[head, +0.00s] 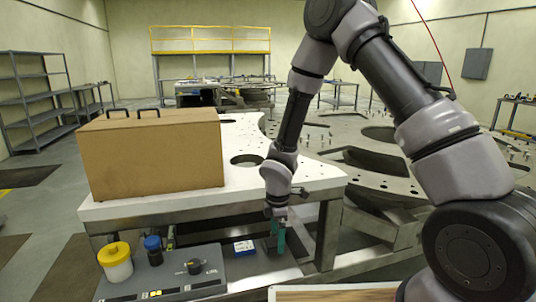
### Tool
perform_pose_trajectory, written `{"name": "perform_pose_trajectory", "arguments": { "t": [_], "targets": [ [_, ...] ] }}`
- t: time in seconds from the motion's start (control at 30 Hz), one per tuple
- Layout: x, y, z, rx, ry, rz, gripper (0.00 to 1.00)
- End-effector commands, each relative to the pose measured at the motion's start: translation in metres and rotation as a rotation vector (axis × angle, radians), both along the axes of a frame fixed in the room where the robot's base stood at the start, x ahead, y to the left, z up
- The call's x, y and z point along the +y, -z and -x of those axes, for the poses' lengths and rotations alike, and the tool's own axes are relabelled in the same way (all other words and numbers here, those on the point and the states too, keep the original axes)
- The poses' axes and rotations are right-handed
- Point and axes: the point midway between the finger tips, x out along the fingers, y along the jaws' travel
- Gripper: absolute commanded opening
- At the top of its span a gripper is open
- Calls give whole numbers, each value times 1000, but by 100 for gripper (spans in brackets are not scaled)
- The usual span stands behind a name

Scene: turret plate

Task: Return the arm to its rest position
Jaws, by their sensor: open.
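My arm comes in from the lower right, rises to a bend at the top, and reaches down to the middle of the view. My gripper (279,222) points downward in front of the front edge of the white table (205,206), above a lower grey surface. It is open. A teal-green piece (280,237) shows at the fingertips; I cannot tell whether it belongs to the gripper or stands beyond it. The small size hides the detail between the fingers.
A brown box (155,162) with black handles stands on the white table. Below are a yellow-lidded jar (116,262), a blue-capped bottle (153,250), a black knob-like part (194,266) and a small blue-and-white box (243,247). A large perforated plate (345,145) lies behind.

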Motion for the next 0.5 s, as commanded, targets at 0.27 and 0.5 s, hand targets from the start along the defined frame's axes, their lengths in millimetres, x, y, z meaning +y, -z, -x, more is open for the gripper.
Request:
{"name": "perform_pose_trajectory", "arguments": {
  "t": [0.27, 0.5],
  "targets": [
    [-20, -47, -20, -54, 159, -8, 100],
    [-52, -114, -37, -120, 399, -32, 100]
  ]
}}
